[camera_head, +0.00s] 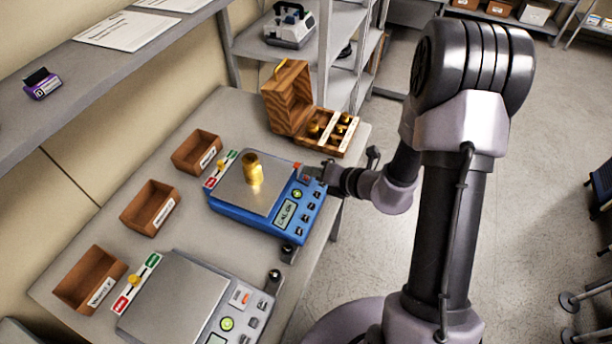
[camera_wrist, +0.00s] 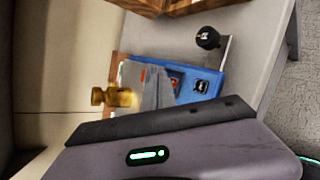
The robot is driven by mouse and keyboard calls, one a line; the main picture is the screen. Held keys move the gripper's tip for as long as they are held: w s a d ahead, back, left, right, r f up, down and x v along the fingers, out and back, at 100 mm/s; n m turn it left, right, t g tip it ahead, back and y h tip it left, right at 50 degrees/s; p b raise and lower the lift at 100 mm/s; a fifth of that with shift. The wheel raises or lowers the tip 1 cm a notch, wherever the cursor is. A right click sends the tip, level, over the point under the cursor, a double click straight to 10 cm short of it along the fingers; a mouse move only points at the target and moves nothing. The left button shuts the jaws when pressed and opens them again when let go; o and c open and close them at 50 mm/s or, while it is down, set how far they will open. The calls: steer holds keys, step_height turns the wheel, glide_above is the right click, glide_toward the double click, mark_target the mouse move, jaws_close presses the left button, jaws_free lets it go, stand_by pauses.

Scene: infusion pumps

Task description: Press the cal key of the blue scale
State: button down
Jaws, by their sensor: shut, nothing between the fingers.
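The blue scale (camera_head: 247,221) stands on the bench, with a brass weight (camera_head: 252,172) upright on its metal pan. Its lit display (camera_head: 286,213) shows characters too small to read surely. A green round key (camera_head: 297,193) and several dark keys lie on its front panel. My gripper (camera_head: 312,172) is shut and empty at the panel's far right corner, close to or touching it; contact cannot be told. The cal key cannot be singled out; the gripper covers part of that corner. The wrist view shows the blue scale (camera_wrist: 205,82) and the brass weight (camera_wrist: 112,97) beyond my gripper.
A grey scale (camera_head: 180,295) stands nearer on the bench. Several wooden trays (camera_head: 150,207) line the wall side. An open wooden weight box (camera_head: 287,97) sits beyond the blue scale. A small dark-topped knob (camera_head: 274,274) stands at the bench's edge.

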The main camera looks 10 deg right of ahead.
steer(key=r+p, duration=0.3)
steer(key=d+r+p, duration=0.1)
steer(key=shift+s+r, duration=0.4)
stand_by(0.4)
